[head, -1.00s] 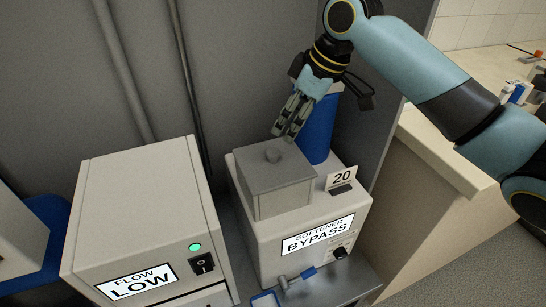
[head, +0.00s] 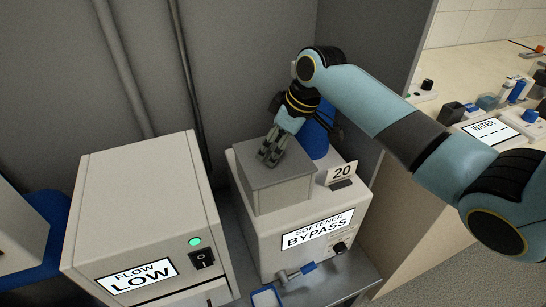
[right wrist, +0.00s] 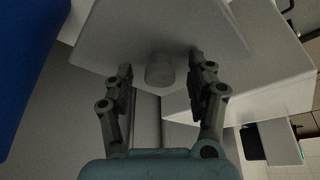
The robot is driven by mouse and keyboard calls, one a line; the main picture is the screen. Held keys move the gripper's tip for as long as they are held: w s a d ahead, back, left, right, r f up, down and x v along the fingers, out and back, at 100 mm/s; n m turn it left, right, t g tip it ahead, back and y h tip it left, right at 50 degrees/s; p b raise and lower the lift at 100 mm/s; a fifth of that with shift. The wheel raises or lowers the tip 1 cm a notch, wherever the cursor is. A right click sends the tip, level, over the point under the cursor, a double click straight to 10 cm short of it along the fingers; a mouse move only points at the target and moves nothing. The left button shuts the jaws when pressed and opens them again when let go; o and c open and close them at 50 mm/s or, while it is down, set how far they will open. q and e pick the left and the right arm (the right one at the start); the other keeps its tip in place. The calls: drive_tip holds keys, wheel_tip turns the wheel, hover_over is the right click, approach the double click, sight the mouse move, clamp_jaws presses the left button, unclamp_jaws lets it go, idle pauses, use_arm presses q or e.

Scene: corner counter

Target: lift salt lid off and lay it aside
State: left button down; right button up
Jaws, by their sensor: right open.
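The salt lid (head: 250,167) is a flat grey square plate on top of a grey box (head: 283,196) on the softener unit (head: 258,240). In the right wrist view the lid (right wrist: 115,35) carries a short round knob (right wrist: 160,70). My right gripper (head: 269,159) points down over the lid, and its fingers hide the knob in the head view. In the right wrist view the open right gripper (right wrist: 160,66) has one finger on each side of the knob, with gaps showing on both sides. My left gripper is not in view.
A blue container (head: 316,140) stands right behind the box. A card reading 20 (head: 341,172) stands to its right. The flow unit (head: 140,205), with a green light, stands on the left. A beige counter is at right.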

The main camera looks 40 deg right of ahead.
clamp_jaws()
idle(0.3)
